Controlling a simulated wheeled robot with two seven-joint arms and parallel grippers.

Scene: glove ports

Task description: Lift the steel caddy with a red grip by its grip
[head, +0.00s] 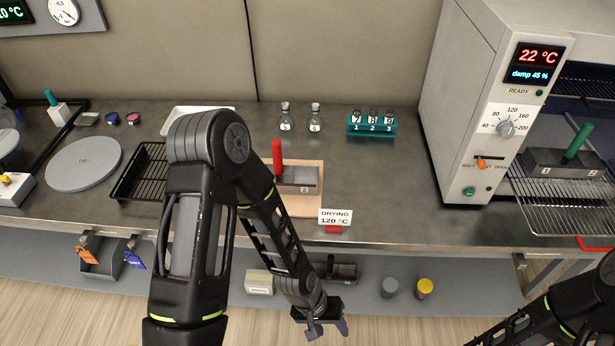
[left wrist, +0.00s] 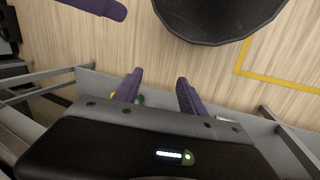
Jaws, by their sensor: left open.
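The steel caddy (head: 304,177) stands on a light wooden board (head: 304,207) on the bench, with a label 2 on its front. Its upright red grip (head: 277,157) rises near its left end. My left forearm covers part of the caddy's left side. My left gripper (head: 327,327) is open and hangs low in front of the bench, below and well apart from the caddy. Its two purple fingers (left wrist: 158,88) show in the left wrist view with nothing between them, over the floor. My right arm enters at the lower right; its gripper is out of view.
A black wire rack (head: 138,176) and a grey disc (head: 84,163) lie left of the board. A drying sign (head: 336,216) stands at the front edge. An oven (head: 480,100) stands right, with a green-gripped caddy (head: 563,162) on its rack.

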